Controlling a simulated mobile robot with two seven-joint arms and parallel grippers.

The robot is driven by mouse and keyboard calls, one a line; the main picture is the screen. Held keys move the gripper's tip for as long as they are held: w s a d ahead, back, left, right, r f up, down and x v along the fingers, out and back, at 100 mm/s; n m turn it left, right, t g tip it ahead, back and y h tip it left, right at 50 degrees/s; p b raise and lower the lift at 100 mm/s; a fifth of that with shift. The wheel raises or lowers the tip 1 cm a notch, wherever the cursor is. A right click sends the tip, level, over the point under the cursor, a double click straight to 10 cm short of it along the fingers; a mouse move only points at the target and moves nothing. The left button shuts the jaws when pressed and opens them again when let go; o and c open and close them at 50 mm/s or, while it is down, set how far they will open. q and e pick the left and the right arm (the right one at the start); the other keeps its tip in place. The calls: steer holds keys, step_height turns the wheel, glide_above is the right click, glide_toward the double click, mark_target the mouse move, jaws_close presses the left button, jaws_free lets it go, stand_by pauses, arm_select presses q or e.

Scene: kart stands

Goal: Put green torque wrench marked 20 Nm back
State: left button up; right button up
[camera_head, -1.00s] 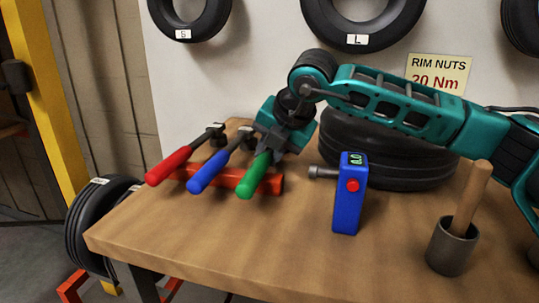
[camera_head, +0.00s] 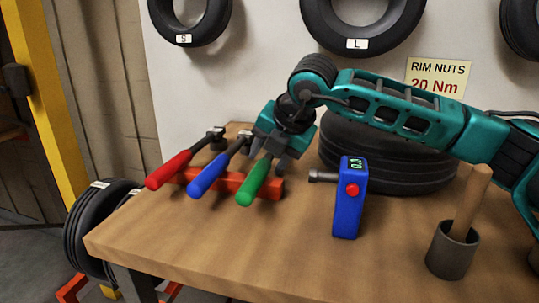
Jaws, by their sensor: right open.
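The green-handled torque wrench (camera_head: 254,184) lies across the red rack (camera_head: 230,181) on the workbench, at the right of the row. Its handle points toward the front edge and its head end is hidden by my right gripper (camera_head: 273,157). The gripper is open around or just above the wrench's rear part; I cannot tell if it touches. The blue-handled wrench (camera_head: 208,182) and the red-handled wrench (camera_head: 169,170) lie on the rack to the left. The 20 Nm marking is not readable on the wrench. My left gripper is not in view.
A blue tester (camera_head: 348,206) with a red button stands right of the rack. Stacked tyres (camera_head: 388,172) lie behind it. A grey cup (camera_head: 452,252) holds a wooden-handled tool (camera_head: 472,198). A wall sign (camera_head: 439,77) reads RIM NUTS 20 Nm. The bench front is clear.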

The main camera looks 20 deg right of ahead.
steer(key=p+v, duration=0.1)
steer(key=v, duration=1.1)
steer(key=shift+p, duration=0.35)
steer(key=shift+s, duration=0.1)
